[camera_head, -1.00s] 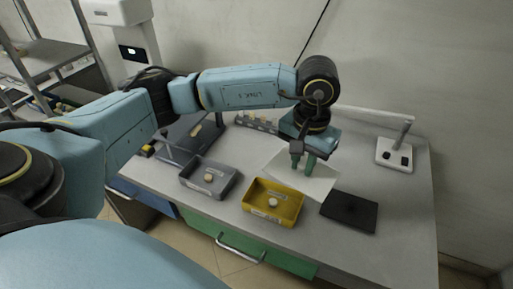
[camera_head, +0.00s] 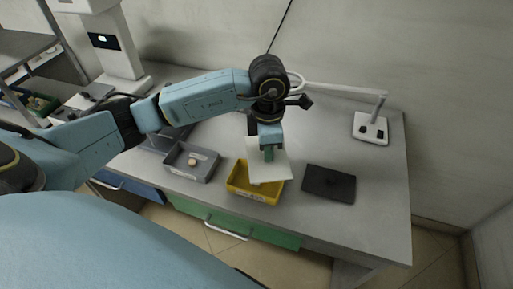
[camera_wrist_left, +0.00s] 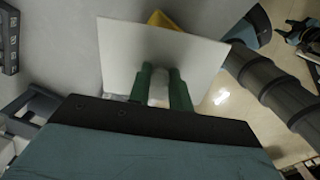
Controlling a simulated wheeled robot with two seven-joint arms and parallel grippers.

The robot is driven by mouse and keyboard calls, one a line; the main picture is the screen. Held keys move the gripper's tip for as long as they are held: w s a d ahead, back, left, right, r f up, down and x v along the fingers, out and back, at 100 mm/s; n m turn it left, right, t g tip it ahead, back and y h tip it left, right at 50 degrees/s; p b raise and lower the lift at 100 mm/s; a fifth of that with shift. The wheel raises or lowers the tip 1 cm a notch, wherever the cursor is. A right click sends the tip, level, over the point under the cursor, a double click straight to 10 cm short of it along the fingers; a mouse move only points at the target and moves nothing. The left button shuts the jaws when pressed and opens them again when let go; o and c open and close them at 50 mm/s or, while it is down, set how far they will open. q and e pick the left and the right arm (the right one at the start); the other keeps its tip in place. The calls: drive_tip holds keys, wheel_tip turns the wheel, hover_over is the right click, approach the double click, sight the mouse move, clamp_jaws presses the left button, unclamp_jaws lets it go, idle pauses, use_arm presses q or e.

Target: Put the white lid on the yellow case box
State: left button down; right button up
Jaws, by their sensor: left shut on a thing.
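The yellow case box (camera_head: 240,186) stands on the grey table near its front edge. The white lid (camera_head: 283,166) is a flat sheet above the box's back and right part in the head view. My left gripper (camera_head: 267,157) is shut on the white lid. In the left wrist view the lid (camera_wrist_left: 205,62) spans in front of the green fingers (camera_wrist_left: 161,85) and hides most of the box. Only a yellow corner of the box (camera_wrist_left: 160,19) shows beyond it. I cannot tell whether lid and box touch.
A grey case box (camera_head: 207,173) with a small pale round piece in it stands left of the yellow one. A black flat plate (camera_head: 329,184) lies to the right. A white lamp base (camera_head: 370,128) stands at the back right. The table's right side is mostly clear.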

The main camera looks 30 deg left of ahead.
sight(256, 154)
use_arm(q)
drive_tip(key=n, duration=0.5)
drive_tip(key=a+f+n, duration=0.1)
drive_tip(key=n, duration=0.1)
drive_tip(key=shift+s+a+f+p, duration=0.1)
drive_tip(key=shift+s+p, duration=0.2)
drive_tip(key=shift+p, duration=0.1)
drive_tip(key=n, duration=0.4)
drive_tip(key=a+f+n, duration=0.1)
drive_tip(key=shift+s+a+n, duration=0.1)
drive_tip(key=shift+s+n, duration=0.15)
drive_tip(key=shift+n, duration=0.15)
drive_tip(key=shift+f+b, duration=0.65)
drive_tip(key=shift+f, duration=0.4)
drive_tip(key=shift+f+b, duration=1.35)
drive_tip(key=shift+f, duration=0.5)
drive_tip(key=shift+f+b, duration=0.55)
drive_tip(key=shift+f, duration=0.25)
drive_tip(key=c, duration=1.2)
unclamp_jaws()
